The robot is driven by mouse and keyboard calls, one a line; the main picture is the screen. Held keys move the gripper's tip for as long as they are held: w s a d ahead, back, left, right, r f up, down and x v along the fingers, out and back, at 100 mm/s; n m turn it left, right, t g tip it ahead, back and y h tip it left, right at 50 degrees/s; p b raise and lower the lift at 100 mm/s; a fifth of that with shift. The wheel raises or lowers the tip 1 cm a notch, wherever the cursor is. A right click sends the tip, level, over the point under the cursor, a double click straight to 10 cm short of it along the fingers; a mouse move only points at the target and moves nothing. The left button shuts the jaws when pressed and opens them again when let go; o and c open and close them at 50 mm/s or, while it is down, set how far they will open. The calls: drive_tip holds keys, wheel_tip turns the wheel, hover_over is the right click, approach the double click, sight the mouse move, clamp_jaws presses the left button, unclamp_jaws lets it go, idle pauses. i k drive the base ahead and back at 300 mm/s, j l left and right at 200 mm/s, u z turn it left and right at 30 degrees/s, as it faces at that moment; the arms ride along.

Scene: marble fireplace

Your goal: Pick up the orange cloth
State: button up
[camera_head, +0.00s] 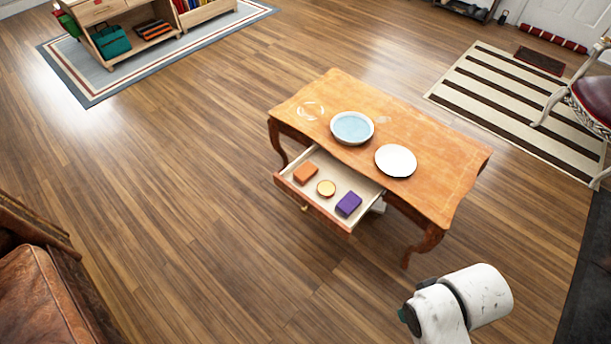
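A small folded orange item (306,173), which looks like the orange cloth, lies in the left part of an open drawer (314,207). The drawer is pulled out from the front of a wooden table (440,178). A round yellowish item (326,188) lies beside it, and a purple block-like item (348,204) lies farther right in the drawer. Only white links of my arm show at the lower right, to the right of the drawer and apart from it. My gripper is not in view.
A light blue bowl (352,128), a white plate (396,161) and a clear glass-like item (311,110) are on the tabletop. A brown leather seat (40,300) stands at lower left, a chair (590,100) at right. The wooden floor before the drawer is clear.

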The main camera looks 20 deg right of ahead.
sight(304, 174)
drive_tip(key=i+l+u, duration=0.4)
drive_tip(key=i+l, duration=0.9)
drive_tip(key=i, duration=0.15)
